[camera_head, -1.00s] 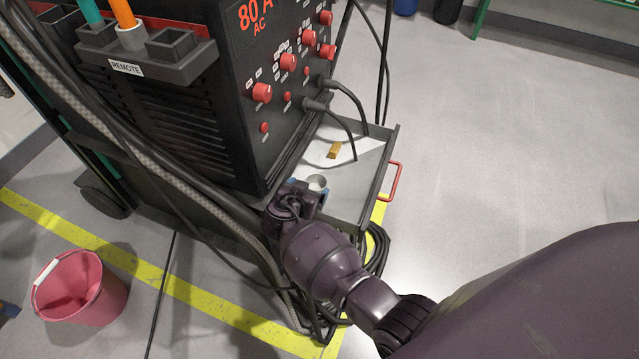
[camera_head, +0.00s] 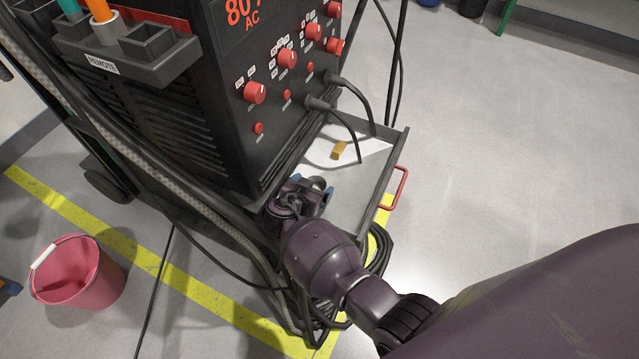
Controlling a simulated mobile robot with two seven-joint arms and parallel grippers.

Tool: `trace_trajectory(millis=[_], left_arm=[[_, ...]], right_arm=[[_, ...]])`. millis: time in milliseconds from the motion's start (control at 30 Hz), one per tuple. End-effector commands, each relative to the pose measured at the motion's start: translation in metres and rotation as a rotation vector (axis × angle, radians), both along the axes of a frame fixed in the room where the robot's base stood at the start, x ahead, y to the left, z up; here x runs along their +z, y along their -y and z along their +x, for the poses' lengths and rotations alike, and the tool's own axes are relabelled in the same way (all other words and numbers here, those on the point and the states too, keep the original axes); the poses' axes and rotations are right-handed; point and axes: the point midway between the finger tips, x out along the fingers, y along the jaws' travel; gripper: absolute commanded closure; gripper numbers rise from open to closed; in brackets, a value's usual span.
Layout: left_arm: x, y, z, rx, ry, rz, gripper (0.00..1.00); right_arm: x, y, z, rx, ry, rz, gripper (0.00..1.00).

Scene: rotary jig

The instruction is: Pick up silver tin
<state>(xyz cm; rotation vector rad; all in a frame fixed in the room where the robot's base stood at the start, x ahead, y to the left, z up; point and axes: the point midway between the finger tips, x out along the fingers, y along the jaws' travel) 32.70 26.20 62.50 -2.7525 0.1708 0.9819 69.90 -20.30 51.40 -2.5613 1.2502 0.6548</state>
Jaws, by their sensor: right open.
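The silver tin (camera_head: 318,182) is a small round can in the drawer tray (camera_head: 357,205) below the machine's front panel. Only its upper part shows; my gripper hides the rest. My right gripper (camera_head: 313,187) reaches into the tray from below, with blue fingertips on either side of the tin. It is open around the tin; I cannot tell whether a finger touches it. My left gripper is not in view.
A yellow-brown block (camera_head: 339,150) lies farther back in the tray. The black welding machine (camera_head: 230,110) rises close on the left, with cables (camera_head: 355,120) hanging over the tray. A red handle (camera_head: 400,187) is on the tray's right side. A pink bucket (camera_head: 78,275) stands on the floor.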

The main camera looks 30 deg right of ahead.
Motion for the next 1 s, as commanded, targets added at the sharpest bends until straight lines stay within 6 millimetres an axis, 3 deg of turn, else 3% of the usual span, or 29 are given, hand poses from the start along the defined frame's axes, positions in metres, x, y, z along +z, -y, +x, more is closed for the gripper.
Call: trace_trajectory(millis=[367,733,1000], left_arm=[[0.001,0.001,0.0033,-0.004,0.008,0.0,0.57],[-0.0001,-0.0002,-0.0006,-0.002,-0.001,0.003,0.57],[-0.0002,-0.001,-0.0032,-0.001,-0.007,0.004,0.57]], right_arm=[[-0.0019,-0.0036,-0.0009,0.0,0.001,0.001,0.13],[-0.0019,-0.0034,-0.0009,0.0,0.001,0.001,0.67],[-0.0007,-0.0028,-0.0003,0.0,0.001,0.0,0.67]])
